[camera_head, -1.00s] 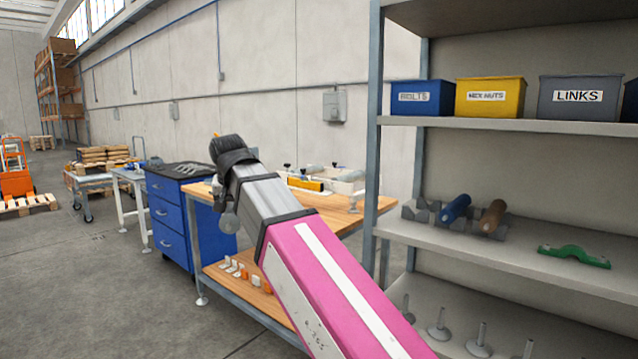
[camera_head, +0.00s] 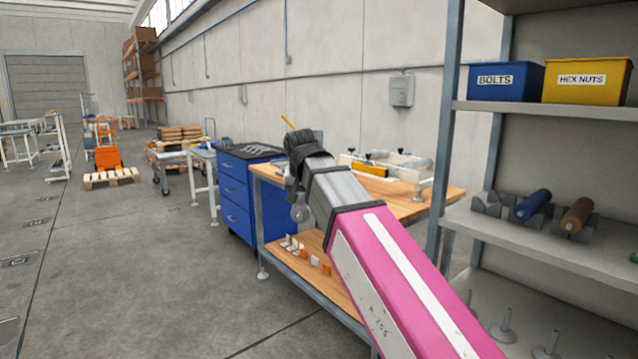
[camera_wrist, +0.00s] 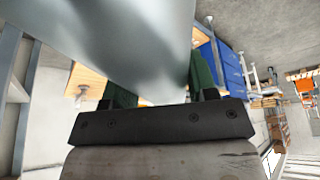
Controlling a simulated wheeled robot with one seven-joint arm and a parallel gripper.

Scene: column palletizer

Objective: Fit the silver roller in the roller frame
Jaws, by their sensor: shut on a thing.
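The silver roller (camera_wrist: 125,35) fills the top of the wrist view, close to the camera. My gripper (camera_wrist: 163,92) is shut on it, with a green finger showing on each side below it. The roller's ends are out of that view. In the head view my arm hides most of the gripper, and I cannot make out the roller clearly. A pale frame with black knobs and a yellow bar, which looks like the roller frame (camera_head: 408,172), stands on the wooden workbench (camera_head: 440,197), beyond my arm and apart from it.
A grey shelf rack (camera_head: 560,232) stands close on the right, with a blue roller (camera_head: 532,205) and a brown roller (camera_head: 576,215) in cradles. A blue drawer cabinet (camera_head: 236,195) adjoins the bench on the left. The floor (camera_head: 130,270) at left is clear.

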